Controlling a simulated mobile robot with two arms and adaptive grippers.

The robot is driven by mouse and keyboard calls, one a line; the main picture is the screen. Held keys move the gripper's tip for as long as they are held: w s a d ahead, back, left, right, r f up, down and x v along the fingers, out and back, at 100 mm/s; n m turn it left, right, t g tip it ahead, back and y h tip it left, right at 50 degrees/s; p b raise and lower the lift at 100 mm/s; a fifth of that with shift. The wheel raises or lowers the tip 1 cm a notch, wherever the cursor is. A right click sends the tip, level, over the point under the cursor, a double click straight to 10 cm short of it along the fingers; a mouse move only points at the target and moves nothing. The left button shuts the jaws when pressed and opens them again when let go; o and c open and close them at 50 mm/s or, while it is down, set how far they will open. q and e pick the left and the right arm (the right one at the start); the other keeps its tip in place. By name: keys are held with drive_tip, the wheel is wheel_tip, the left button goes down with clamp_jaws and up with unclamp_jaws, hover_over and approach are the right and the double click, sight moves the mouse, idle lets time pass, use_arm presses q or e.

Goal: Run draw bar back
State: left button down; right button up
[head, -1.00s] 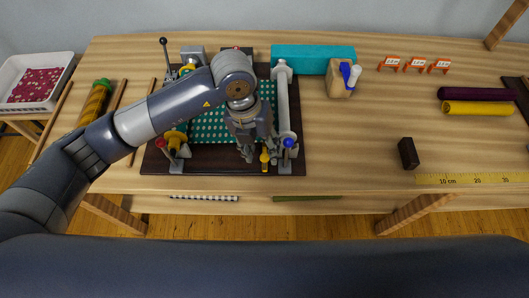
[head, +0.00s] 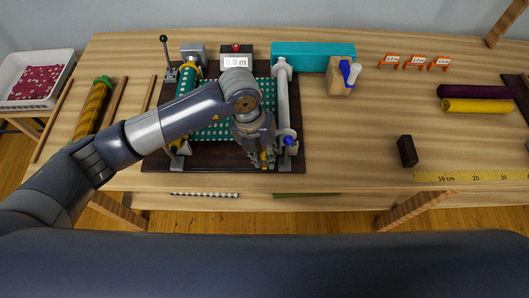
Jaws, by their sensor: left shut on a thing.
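The measuring rig stands on a dark board (head: 290,165) on the table. Green dotted cloth (head: 217,131) stretches across it, from a green roll (head: 187,82) at the left to a pale bar (head: 283,103) at the right. My left gripper (head: 264,163) is at the rig's near right, shut on a yellow piece (head: 264,157) beside the near end of the pale bar. My fingers hide most of that piece, and I cannot tell how it joins the bar. A blue ball knob (head: 288,141) is just right of the gripper. My right gripper is out of view.
A display (head: 236,62) reads 0.0 m, with a red button (head: 236,47) above it. A black-knobbed lever (head: 165,55) stands at the back left. A teal block (head: 305,55) and wooden holder (head: 339,80) stand behind. A dark block (head: 407,151) lies right; table between is clear.

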use_arm(q)
drive_tip(key=a+b, duration=0.2)
drive_tip(key=a, duration=1.2)
drive_tip(key=shift+f+b, duration=0.1)
drive_tip(key=shift+b, duration=0.3)
drive_tip(key=shift+a, duration=0.3)
drive_tip(key=c, duration=1.4)
unclamp_jaws()
drive_tip(key=r, duration=0.4)
drive_tip(key=a+r, duration=0.1)
drive_tip(key=r, duration=0.3)
drive_tip(key=a+r, duration=0.1)
drive_tip(key=r, duration=0.3)
drive_tip(key=shift+w+a, duration=0.1)
drive_tip(key=shift+w, duration=0.1)
